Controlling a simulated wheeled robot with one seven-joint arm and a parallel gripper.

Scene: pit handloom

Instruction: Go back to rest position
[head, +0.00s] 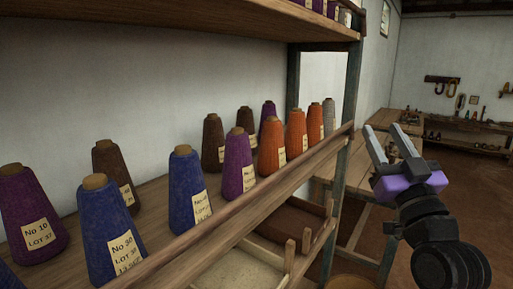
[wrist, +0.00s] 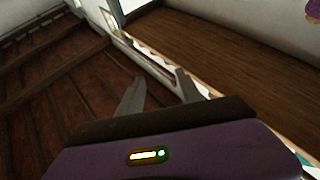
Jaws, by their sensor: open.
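My gripper (head: 390,145) is at the right of the head view, raised and pointing up, with its two grey fingers apart and nothing between them. It is to the right of the shelf rack and touches nothing that I can see. In the wrist view the fingers (wrist: 158,92) show above the purple gripper body, also empty. Behind them are the underside of a wooden shelf board and the beamed ceiling.
A wooden shelf (head: 165,215) holds several labelled yarn cones, such as a blue cone (head: 109,225), a purple cone (head: 238,165) and an orange cone (head: 272,148). A rack post (head: 345,110) stands left of my gripper. A workbench (head: 465,124) is at the back; brown floor (head: 440,185) is clear at right.

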